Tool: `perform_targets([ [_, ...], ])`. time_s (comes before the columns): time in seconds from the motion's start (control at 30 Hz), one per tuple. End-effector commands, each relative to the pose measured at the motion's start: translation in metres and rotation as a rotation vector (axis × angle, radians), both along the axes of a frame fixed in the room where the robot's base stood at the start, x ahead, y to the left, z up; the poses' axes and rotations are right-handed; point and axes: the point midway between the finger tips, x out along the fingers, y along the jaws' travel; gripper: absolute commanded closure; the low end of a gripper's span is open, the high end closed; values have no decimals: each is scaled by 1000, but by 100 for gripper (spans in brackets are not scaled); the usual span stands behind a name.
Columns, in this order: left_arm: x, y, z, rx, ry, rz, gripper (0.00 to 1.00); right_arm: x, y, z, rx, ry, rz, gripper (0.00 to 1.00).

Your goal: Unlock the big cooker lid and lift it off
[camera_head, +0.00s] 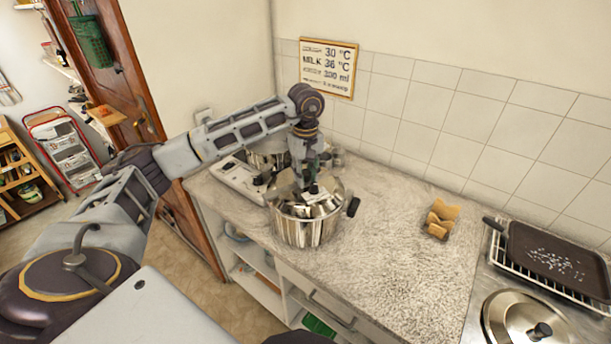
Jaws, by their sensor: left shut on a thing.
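The big cooker (306,233) is a shiny steel pot standing upright on the speckled worktop, with a black handle at its right side. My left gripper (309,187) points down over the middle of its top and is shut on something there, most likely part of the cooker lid. The fingers and the arm cover much of the lid, so the lock and the exact grip point are hidden. I cannot tell whether the lid is locked or raised. My right gripper is not in view.
Another steel pot (262,160) and a white appliance (238,180) stand close behind and left of the cooker. A wooden holder (440,218), a dark griddle pan (551,258) and a round lid (519,318) lie to the right. The worktop (385,260) between is clear.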

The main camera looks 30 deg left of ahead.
Motion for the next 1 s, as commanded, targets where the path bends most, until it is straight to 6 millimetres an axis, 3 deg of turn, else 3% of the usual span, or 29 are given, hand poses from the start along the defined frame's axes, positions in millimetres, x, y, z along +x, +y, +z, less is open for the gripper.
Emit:
perform_targets([
  [1.0,0,0,21,-1,-2,-1,100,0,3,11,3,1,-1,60],
])
